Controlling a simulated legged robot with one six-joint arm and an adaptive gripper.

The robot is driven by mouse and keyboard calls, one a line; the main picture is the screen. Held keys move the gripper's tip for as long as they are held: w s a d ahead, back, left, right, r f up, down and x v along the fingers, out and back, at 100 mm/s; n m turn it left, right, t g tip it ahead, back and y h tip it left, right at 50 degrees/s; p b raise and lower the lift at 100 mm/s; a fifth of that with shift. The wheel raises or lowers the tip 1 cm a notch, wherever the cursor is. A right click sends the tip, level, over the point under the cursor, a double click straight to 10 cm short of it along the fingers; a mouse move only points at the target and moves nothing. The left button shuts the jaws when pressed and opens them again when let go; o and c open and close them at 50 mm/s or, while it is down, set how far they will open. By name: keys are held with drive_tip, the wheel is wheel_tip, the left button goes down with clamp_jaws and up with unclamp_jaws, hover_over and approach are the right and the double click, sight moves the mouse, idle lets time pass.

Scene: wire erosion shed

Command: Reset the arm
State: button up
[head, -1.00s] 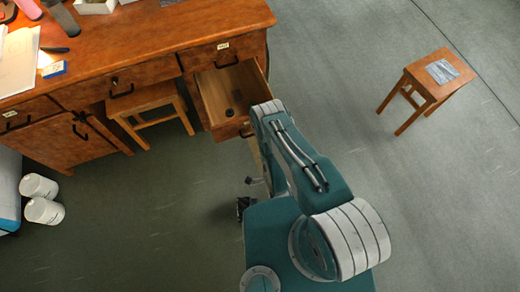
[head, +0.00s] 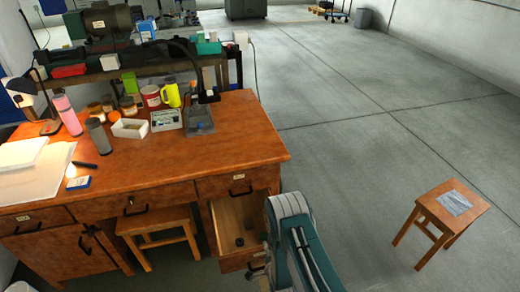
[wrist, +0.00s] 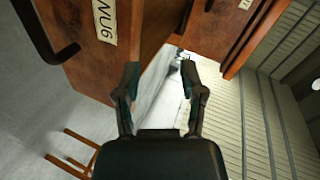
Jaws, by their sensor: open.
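My gripper (wrist: 160,78) is open and empty in the wrist view, its two dark fingers apart. A wooden front with a label (wrist: 104,20) and a dark handle (wrist: 62,52) is beyond it at upper left. In the head view my teal and white arm (head: 296,245) is at the bottom, right of the open drawer (head: 228,215). The drawer is pulled out from the right side of the wooden desk (head: 215,155), with a small dark object (head: 239,241) inside. My gripper itself does not show clearly in the head view.
A stool (head: 452,205) stands to the right, and another (head: 155,225) is under the desk. The desktop holds bottles, a yellow mug (head: 171,95), papers and a grey tray (head: 199,120). A cluttered bench stands behind. The floor at right is mostly clear.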

drive_tip(key=w+d+r+n+g, duration=0.1)
drive_tip(key=w+r+n, duration=0.1)
drive_tip(key=r, duration=0.7)
drive_tip(key=w+d+r+n+g+h, duration=0.1)
drive_tip(key=w+r, duration=0.2)
drive_tip(key=r, duration=0.6)
drive_tip(key=w+d+r+n+g, duration=0.1)
drive_tip(key=w+d+r+n, duration=0.1)
drive_tip(key=r, duration=0.7)
drive_tip(key=s+d+r+n+g+h, duration=0.1)
drive_tip(key=s+d+r+n, duration=0.15)
drive_tip(key=s+r, duration=0.6)
drive_tip(key=s+d+r+n+g+h, duration=0.1)
drive_tip(key=s+d+r+n+g, duration=0.15)
drive_tip(key=s+r, duration=0.6)
drive_tip(key=s+d+r+n, duration=0.1)
drive_tip(key=s+r, duration=0.3)
drive_tip(key=s, duration=0.4)
drive_tip(key=s+d+r+n+g, duration=0.1)
drive_tip(key=s+r, duration=0.3)
drive_tip(key=s, duration=0.5)
drive_tip(key=shift+d+n, duration=0.3)
drive_tip(key=shift+d, duration=0.5)
